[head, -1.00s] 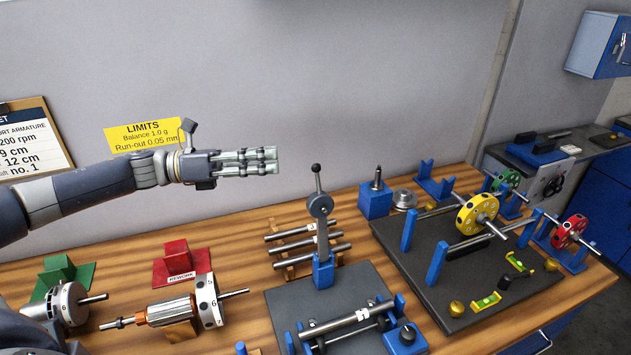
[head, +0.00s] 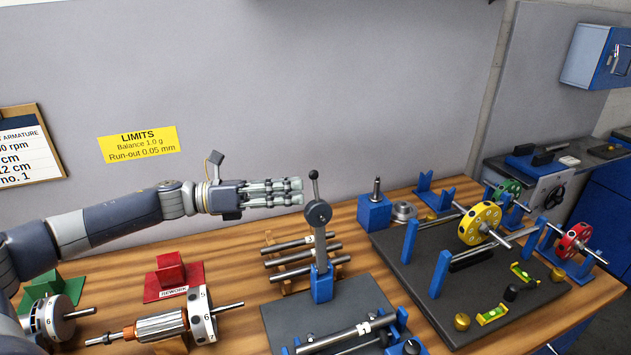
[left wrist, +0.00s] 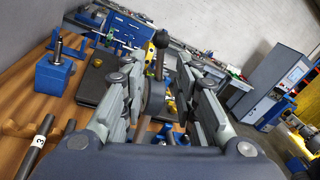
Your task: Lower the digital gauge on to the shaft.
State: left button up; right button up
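The digital gauge (head: 318,213) is a round grey dial on an upright post with a blue foot (head: 322,284). A lever with a black ball knob (head: 314,174) rises above it. The shaft (head: 340,337), tagged 1, lies below and in front, across blue supports on a dark plate; the gauge is up, clear of it. My left gripper (head: 300,192) is just left of the lever, at knob-to-dial height. In the left wrist view its fingers are spread, with the gauge (left wrist: 153,97) and knob (left wrist: 161,39) seen between them. Contact cannot be told. My right gripper is out of view.
Several spare shafts (head: 302,257) lie on a wooden rack behind the post. A red rework stand (head: 172,275) and an armature (head: 160,325) are at the left. A dark plate with a yellow rotor (head: 479,222) is at the right. A blue block (head: 374,212) stands behind.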

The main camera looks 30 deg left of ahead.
aim_at(316, 193)
pick_arm(q)
jog(key=p+x, duration=0.2)
jog(key=x, duration=0.3)
jog(key=shift+w+d, duration=0.2)
jog(key=shift+d, duration=0.1)
grip_shut()
